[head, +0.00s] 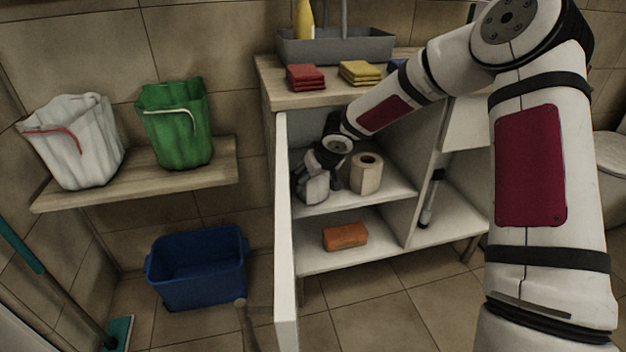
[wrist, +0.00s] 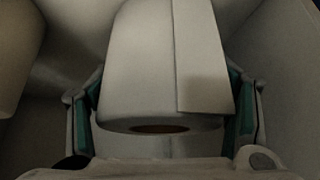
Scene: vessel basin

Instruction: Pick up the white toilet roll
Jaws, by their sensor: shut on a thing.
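The white toilet roll (head: 315,190) stands on the upper shelf inside the open cabinet, at its left side, partly covered by my gripper (head: 311,172) in the head view. In the wrist view the white toilet roll (wrist: 150,60) fills the middle, with a loose sheet flap and its dark core hole facing me. The teal-lined fingers of my gripper (wrist: 165,105) press on both its sides. My gripper is shut on the roll. Whether the roll is clear of the shelf cannot be told.
A beige toilet roll (head: 367,177) stands just right of my gripper on the same shelf (head: 395,190). An orange sponge (head: 345,237) lies on the shelf below. The open cabinet door (head: 285,230) is close on the left; the countertop (head: 290,96) with folded cloths is above.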

